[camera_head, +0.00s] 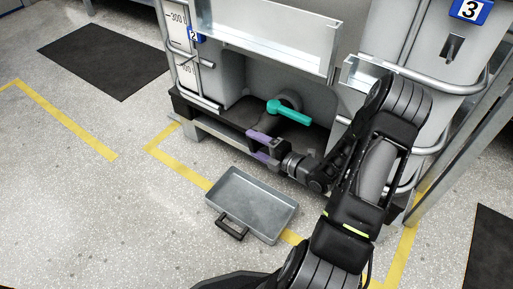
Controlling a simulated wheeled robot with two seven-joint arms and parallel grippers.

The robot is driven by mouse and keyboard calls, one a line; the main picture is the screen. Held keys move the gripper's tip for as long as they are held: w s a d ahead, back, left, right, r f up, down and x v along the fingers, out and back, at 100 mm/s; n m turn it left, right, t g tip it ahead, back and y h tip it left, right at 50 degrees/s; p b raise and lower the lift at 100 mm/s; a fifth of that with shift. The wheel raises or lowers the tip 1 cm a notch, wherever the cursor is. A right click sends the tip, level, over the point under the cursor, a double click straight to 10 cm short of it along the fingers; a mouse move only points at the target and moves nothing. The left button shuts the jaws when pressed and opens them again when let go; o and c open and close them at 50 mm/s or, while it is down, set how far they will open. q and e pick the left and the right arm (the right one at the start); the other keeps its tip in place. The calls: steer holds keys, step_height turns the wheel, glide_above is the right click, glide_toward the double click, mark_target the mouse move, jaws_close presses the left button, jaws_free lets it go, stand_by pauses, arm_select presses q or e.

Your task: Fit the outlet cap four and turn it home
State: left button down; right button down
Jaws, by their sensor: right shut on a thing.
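My right gripper (259,148), with purple fingertips, is low at the front edge of the tank's black base. It is shut on a small dark piece between the fingers, which looks like the outlet cap; the fingers hide most of it. Behind it, in the recess of the tank, is a grey outlet valve (291,99) with a teal lever (290,112) pointing right. The gripper is in front of and below the valve, apart from it. The outlet's mouth cannot be made out. No label with a four shows. My left gripper is not in view.
A grey metal tray (251,187) with a black handle lies on the floor below the gripper. A metal rail frame stands at right. Dark mats (103,60) and yellow lines mark the floor, clear at left.

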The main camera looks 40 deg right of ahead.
steer(key=shift+s+d+f+t+b, duration=0.15)
steer(key=shift+d+f+t+b, duration=0.2)
steer(key=shift+t+b, duration=1.25)
steer(key=c, duration=0.7)
jaws_free()
steer(key=shift+r+m+g+b, duration=0.1)
steer(key=shift+m+g+b, duration=0.25)
steer(key=shift+b, duration=0.3)
steer(key=shift+o, duration=0.7)
steer(key=o, duration=0.4)
steer(key=shift+a, duration=0.2)
steer(key=shift+o, duration=0.8)
steer(key=shift+a, duration=0.1)
